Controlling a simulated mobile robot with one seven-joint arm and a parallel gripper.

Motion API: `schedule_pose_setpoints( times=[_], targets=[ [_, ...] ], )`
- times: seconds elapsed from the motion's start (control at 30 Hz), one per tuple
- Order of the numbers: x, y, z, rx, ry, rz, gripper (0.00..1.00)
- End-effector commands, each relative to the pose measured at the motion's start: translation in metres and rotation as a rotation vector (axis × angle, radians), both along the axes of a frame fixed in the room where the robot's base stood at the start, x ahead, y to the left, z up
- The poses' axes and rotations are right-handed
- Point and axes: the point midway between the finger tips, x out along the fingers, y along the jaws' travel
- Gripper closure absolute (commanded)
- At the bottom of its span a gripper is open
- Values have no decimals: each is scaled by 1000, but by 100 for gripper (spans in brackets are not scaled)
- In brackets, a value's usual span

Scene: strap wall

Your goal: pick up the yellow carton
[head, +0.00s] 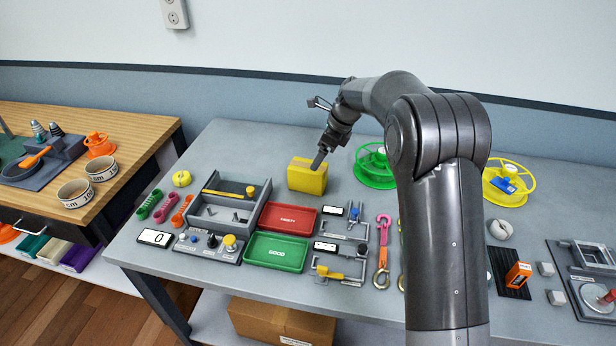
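The yellow carton (306,177) stands on the grey workbench (236,135), behind the red tray and to the right of the grey divided box. My gripper (317,164) reaches down to the carton's top from the upper right. One dark finger shows at the carton's top right part. Whether it touches the carton, and where the other finger is, I cannot tell. The carton appears to rest on the bench.
A grey divided box (208,206) stands left of the carton. A red tray (287,219) and a green tray (275,253) lie in front. A green spool (374,184) stands to the right, close to my arm. Bare bench lies behind the carton.

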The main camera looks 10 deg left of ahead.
Motion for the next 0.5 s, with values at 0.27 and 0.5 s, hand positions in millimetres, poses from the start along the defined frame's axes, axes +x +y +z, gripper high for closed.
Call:
schedule_pose_setpoints(
  times=[0.27, 0.5],
  targets=[
    [0, 16, -39, -1, 2, 3, 15],
    [0, 25, -56, -1, 1, 4, 15]
  ],
)
